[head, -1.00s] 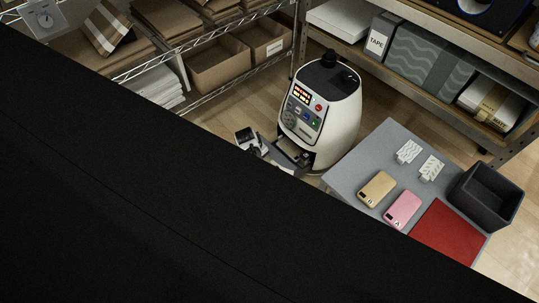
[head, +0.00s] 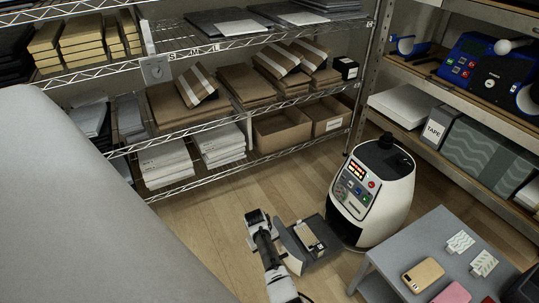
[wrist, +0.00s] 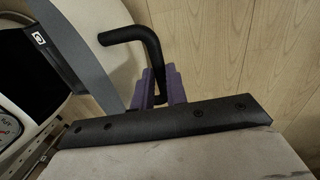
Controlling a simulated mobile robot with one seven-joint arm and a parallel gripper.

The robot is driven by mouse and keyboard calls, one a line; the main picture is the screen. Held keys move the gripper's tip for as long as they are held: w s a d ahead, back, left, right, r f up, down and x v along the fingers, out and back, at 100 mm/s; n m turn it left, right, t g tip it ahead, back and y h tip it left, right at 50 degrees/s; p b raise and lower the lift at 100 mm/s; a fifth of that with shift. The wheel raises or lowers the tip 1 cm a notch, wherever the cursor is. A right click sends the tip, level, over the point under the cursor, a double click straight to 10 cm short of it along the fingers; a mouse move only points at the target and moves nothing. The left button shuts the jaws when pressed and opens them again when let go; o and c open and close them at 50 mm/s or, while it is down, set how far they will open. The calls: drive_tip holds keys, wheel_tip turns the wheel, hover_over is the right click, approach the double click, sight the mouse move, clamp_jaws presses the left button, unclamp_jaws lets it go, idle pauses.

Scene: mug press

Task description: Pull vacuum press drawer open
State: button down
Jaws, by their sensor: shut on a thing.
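The vacuum press (head: 372,196) is a rounded white machine with a dark top and a lit control panel, standing on the floor at right of centre in the head view. Its drawer (head: 318,252) extends out toward the left, with a white front and a dark tray. A phone-case-like piece (head: 308,236) lies in the tray. My gripper (head: 283,250) is at the drawer's front. In the wrist view, the purple fingers of my gripper (wrist: 158,88) are shut on the bent black handle (wrist: 135,36).
A grey table (head: 405,250) with phone cases stands to the right of the press. Wire shelves (head: 200,180) with boxes line the back left. A metal rack (head: 440,150) stands at the right. Wooden floor (head: 195,235) is clear left of the drawer.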

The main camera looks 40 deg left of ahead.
drive_tip(key=c, duration=1.4)
unclamp_jaws()
drive_tip(key=shift+r, duration=0.15)
wheel_tip(320, 180, up, 13)
drive_tip(key=s+a+p, duration=0.1)
drive_tip(key=s+p, duration=0.1)
drive_tip(key=p, duration=1.1)
drive_tip(key=shift+s+r, duration=0.15)
drive_tip(key=shift+s, duration=0.1)
